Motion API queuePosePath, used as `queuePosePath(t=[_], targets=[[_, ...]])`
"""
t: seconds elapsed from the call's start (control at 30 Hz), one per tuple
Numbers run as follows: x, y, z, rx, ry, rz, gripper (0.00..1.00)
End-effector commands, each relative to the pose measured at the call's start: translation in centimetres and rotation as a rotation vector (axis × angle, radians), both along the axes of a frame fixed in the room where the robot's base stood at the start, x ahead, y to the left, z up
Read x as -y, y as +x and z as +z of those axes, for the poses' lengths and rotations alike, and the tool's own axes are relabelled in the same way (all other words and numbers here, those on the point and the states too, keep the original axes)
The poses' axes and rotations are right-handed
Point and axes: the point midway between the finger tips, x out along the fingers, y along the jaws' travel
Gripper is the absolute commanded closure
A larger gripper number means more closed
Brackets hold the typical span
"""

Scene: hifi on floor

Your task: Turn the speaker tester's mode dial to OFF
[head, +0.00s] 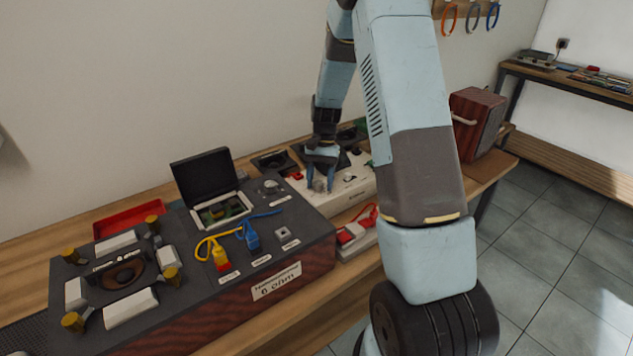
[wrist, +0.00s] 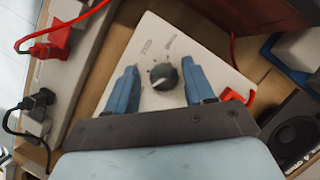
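The speaker tester (wrist: 205,50) is a pale box, and its dark round mode dial (wrist: 163,76) sits on the top face in the wrist view. A light pointer mark on the dial points to the lower left. Small lettering and dots lie around its upper side, too small to read. My gripper (wrist: 159,67) is open, with one blue finger on each side of the dial and visible gaps between. I cannot tell how far the fingertips are above the face. In the head view my gripper (head: 319,184) points down over the pale box (head: 352,190), and its fingers largely hide the dial.
A large dark box (head: 290,215) with a wooden front, cables and a small speaker (head: 123,274) stands at the left. A power strip (wrist: 62,75) with plugged cables runs along the left of the wrist view.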

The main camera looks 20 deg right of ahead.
Motion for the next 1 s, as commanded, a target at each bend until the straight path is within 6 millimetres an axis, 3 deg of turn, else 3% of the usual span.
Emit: queuePosePath(t=[0.3,0.47,1.0], targets=[[-0.1,0.2,0.2,0.004,0.002,0.001,0.41],[0.1,0.7,1.3,0.007,0.001,0.000,0.41],[2.1,3.8,10.4,0.005,0.001,0.000,0.41]])
